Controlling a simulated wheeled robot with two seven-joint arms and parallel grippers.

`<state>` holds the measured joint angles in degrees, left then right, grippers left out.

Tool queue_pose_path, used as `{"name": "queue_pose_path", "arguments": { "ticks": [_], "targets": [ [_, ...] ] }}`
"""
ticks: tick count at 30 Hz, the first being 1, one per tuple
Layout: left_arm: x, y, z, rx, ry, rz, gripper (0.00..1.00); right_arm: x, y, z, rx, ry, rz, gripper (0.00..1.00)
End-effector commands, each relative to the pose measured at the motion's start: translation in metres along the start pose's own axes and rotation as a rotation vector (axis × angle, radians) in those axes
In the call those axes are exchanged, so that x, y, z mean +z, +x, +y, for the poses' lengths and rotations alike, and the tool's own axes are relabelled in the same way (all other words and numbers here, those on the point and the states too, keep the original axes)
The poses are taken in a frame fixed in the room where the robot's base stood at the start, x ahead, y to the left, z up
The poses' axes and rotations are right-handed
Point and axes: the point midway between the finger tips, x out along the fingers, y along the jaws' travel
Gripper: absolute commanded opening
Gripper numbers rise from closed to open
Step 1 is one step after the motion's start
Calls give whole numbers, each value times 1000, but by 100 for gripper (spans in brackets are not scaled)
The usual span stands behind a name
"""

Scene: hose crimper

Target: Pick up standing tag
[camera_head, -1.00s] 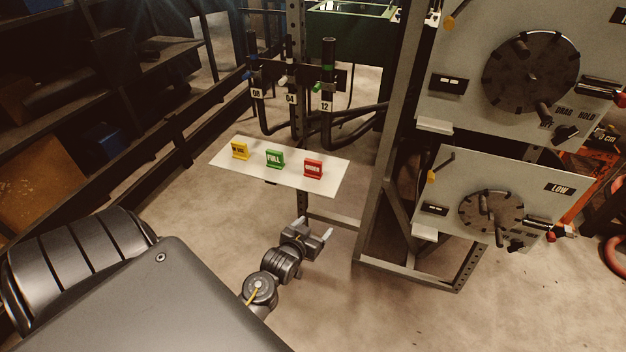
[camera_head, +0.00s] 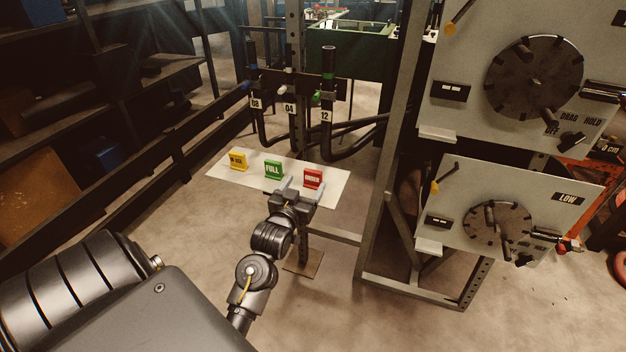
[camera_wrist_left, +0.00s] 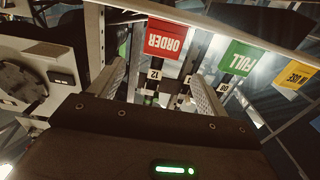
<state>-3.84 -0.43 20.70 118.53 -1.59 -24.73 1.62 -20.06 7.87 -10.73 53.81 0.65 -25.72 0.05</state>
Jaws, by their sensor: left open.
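Three standing tags are on a white shelf (camera_head: 335,193): a yellow tag (camera_head: 239,160) at left, a green FULL tag (camera_head: 273,170) in the middle and a red ORDER tag (camera_head: 313,178) at right. In the left wrist view, upside down, the red tag (camera_wrist_left: 166,39) is between the two fingers' lines, with the green tag (camera_wrist_left: 240,58) and yellow tag (camera_wrist_left: 293,76) to the right. My right gripper is not in view.
Black hoses with number labels (camera_head: 328,115) hang behind the shelf. A metal frame post (camera_head: 385,150) and panels with dials (camera_head: 533,77) stand to the right. Dark shelving (camera_head: 110,100) is at left. The floor in front is clear.

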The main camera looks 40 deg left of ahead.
Motion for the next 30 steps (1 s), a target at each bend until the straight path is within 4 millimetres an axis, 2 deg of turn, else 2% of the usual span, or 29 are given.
{"name": "queue_pose_path", "arguments": {
  "ticks": [5,15,23,30],
  "targets": [
    [0,6,0,0,0,1,76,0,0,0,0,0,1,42],
    [2,49,-1,-1,-1,0,76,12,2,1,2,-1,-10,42],
    [2,52,-1,0,0,0,76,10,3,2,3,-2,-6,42],
    [2,52,-1,0,0,0,48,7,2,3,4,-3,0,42]
  ]
}}
